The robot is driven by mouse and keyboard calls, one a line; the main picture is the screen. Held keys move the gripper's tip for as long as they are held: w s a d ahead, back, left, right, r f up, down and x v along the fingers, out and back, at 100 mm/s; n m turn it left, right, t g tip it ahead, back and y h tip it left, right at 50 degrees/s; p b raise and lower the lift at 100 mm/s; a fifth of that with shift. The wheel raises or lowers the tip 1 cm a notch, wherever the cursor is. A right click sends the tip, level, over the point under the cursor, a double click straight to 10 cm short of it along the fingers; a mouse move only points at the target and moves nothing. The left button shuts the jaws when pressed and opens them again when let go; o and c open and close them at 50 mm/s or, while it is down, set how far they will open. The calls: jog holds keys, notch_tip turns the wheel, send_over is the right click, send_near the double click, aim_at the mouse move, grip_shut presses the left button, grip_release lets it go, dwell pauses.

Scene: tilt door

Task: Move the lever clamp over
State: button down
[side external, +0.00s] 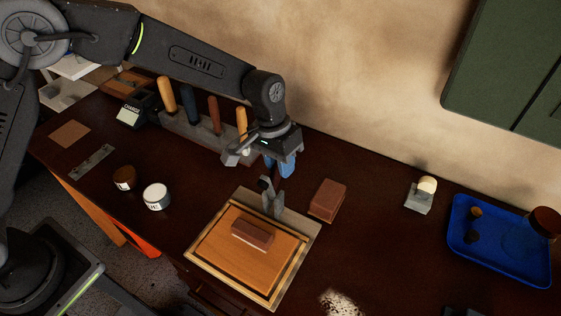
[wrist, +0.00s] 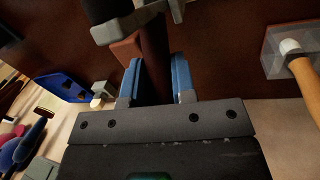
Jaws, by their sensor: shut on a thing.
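The lever clamp (side external: 272,203) is grey metal with a black tip and stands at the back edge of the framed wooden board (side external: 225,258). Its grey and black parts show at the top of the wrist view (wrist: 120,28). My gripper (side external: 288,166) is just above and behind the clamp, blue fingertips pointing down. In the wrist view, the gripper (wrist: 156,82) is shut on a dark brown bar (wrist: 155,55) that runs toward the clamp's metal; it looks like the clamp's lever. The grip is hard to make out in the side view.
A brown block (side external: 253,233) lies on the board and another (side external: 327,200) right of it. A tool rack (side external: 200,135) with upright handles stands behind left. A blue tray (side external: 500,240) is at far right; two jars (side external: 157,196) are at left. Table between block and tray is mostly free.

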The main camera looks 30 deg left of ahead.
aim_at(275, 178)
jog(key=shift+s+r+t, duration=0.2)
jog(key=shift+s+t, duration=0.25)
jog(key=shift+t, duration=0.15)
jog(key=shift+s+r+t, duration=0.15)
jog(key=shift+s+t, duration=0.25)
jog(key=shift+t, duration=0.2)
jog(key=shift+s+r+m+t, duration=0.15)
jog(key=shift+s+t, duration=0.4)
jog(key=shift+t, duration=0.3)
jog(key=shift+s+m+t, duration=0.15)
jog(key=shift+s+t, duration=0.4)
jog(key=shift+t, duration=0.3)
jog(key=c, duration=0.9)
grip_release()
jog(key=shift+s, duration=0.1)
jog(key=shift+c, duration=0.2)
jog(key=v, duration=1.3)
jog(key=shift+s+a+r, duration=0.15)
jog(key=shift+s+r, duration=0.1)
jog(key=shift+c, duration=0.3)
